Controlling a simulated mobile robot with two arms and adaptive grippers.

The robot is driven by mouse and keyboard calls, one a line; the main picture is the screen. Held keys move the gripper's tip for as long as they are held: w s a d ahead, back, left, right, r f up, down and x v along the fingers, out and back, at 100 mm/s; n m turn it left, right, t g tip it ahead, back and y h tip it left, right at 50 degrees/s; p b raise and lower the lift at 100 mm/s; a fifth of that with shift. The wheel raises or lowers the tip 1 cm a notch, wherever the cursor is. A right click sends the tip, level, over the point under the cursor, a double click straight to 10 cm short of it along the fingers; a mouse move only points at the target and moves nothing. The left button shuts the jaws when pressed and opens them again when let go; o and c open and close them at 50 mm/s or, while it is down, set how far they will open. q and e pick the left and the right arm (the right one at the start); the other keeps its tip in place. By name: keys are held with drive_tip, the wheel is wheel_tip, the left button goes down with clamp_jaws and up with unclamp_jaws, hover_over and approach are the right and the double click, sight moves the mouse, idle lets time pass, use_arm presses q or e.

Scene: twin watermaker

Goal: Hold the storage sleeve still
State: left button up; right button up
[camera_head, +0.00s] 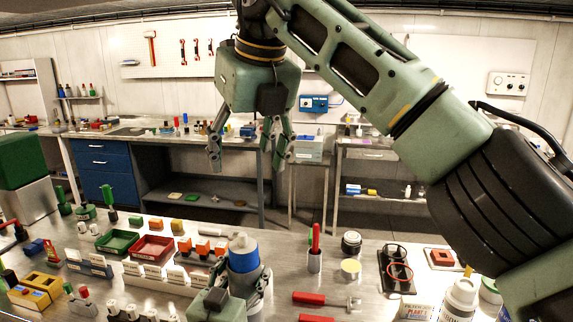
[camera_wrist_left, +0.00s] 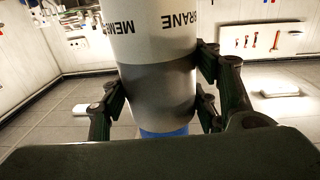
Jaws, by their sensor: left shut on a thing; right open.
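The storage sleeve (camera_head: 243,258) is an upright cylinder with a blue band and a pale top, at the front middle of the bench in the head view. In the left wrist view the sleeve (camera_wrist_left: 155,88) fills the middle, with a white part lettered "MEMBRANE" upside down, a grey band and a blue end. My left gripper (camera_wrist_left: 155,98) is shut on the sleeve, a finger on each side of the grey band. Its hand shows low in the head view, and its fingertips are largely hidden there. My right gripper (camera_head: 248,155) is open and empty, high above the bench.
A red tray (camera_head: 153,248) and a green tray (camera_head: 117,241) lie left of the sleeve. A red-handled tool (camera_head: 315,240) stands in a holder to the right. Red-handled tools (camera_head: 325,300) lie in front, and white bottles (camera_head: 461,295) stand at the right.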

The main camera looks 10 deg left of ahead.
use_arm(q)
drive_tip(key=o, duration=1.6)
drive_tip(key=shift+s, duration=0.1)
